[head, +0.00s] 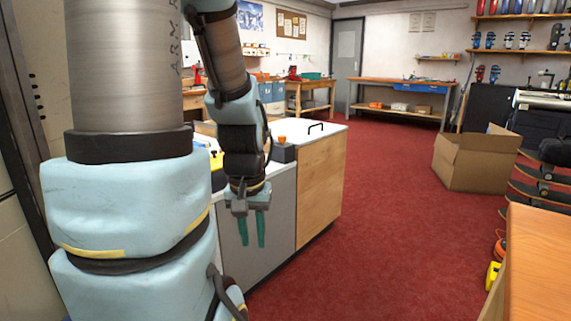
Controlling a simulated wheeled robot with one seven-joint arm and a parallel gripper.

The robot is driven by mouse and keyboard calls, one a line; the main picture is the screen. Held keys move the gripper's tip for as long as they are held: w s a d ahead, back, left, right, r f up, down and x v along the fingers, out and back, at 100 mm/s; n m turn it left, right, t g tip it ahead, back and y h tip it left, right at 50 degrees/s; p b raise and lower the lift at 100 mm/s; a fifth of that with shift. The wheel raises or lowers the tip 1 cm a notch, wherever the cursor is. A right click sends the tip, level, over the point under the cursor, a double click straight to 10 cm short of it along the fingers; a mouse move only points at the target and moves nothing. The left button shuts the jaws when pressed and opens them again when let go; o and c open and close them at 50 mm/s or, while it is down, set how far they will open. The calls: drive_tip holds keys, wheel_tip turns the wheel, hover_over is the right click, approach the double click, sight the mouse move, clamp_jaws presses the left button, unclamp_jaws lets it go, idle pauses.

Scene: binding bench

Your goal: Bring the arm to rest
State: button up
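My gripper (251,230) hangs from my arm left of the middle of the head view, pointing down. Its two green fingers are apart with a gap between them, and nothing shows between them. It appears in front of the grey side of a white-topped cabinet (320,186). I cannot tell the exact distance between them. My arm's upper links fill the left of the view and hide part of the cabinet top.
A black handle and a small dark box (284,153) with an orange top are on the cabinet top. An open cardboard box (475,163) stands on the red floor (390,220), which is clear in the middle. A wooden bench edge (538,262) is at the lower right, near skateboards.

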wheel_tip(320, 180, up, 21)
drive_tip(key=p, duration=2)
drive_tip(key=shift+r+p, duration=0.15)
drive_tip(key=shift+p, duration=0.15)
